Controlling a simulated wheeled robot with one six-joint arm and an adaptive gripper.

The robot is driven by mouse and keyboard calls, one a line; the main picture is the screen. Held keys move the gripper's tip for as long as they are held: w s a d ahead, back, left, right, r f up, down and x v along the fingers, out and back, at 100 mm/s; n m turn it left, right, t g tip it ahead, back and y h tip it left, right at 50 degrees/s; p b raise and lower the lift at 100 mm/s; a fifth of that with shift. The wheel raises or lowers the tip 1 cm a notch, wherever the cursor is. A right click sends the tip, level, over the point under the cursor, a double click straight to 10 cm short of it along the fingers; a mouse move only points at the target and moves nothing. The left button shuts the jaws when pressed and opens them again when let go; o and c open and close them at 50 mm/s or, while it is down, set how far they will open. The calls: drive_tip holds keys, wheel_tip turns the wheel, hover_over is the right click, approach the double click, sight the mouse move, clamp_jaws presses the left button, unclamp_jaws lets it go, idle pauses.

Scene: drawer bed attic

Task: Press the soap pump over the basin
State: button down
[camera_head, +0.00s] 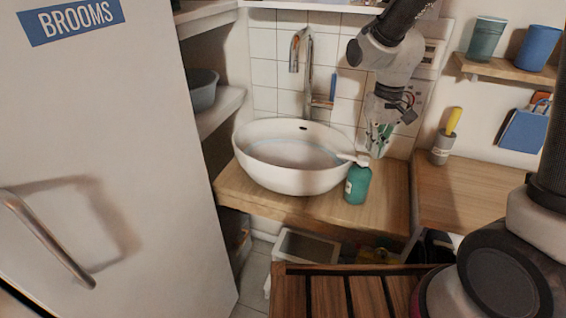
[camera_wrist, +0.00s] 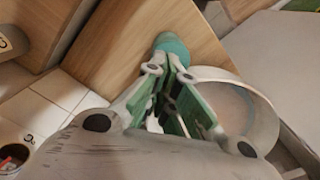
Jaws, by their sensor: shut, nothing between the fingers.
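The soap pump is a teal bottle (camera_head: 357,186) with a white pump head, upright on the wooden counter at the basin's right front. Its white spout points left over the rim of the white oval basin (camera_head: 265,172). My gripper (camera_head: 377,153) is shut and empty, pointing down just right of and behind the pump head in the head view; a gap to it is hard to judge. In the wrist view the teal bottle (camera_wrist: 172,42) shows beyond the green-padded fingers (camera_wrist: 170,75), which hide its pump head. The basin (camera_wrist: 262,125) shows at right there.
A tall chrome faucet (camera_head: 308,75) stands behind the basin. A grey cup with a yellow-handled brush (camera_head: 441,152) stands to the right. A wall shelf (camera_head: 510,72) holds cups. A BROOMS door (camera_head: 110,160) fills the left, and a slatted wooden surface (camera_head: 330,296) lies in front.

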idle(0.4)
wheel_tip(320, 180, up, 6)
idle(0.6)
drive_tip(key=s+d+r+m+t, duration=0.1)
drive_tip(key=s+d+r+t, duration=0.1)
drive_tip(key=s+d+r, duration=0.3)
drive_tip(key=s+d+r+m+t, duration=0.1)
drive_tip(key=s+d+r, duration=0.4)
drive_tip(key=s+d, duration=0.5)
drive_tip(key=s+t, duration=0.1)
drive_tip(key=s, duration=0.3)
drive_tip(key=shift+r, duration=0.35)
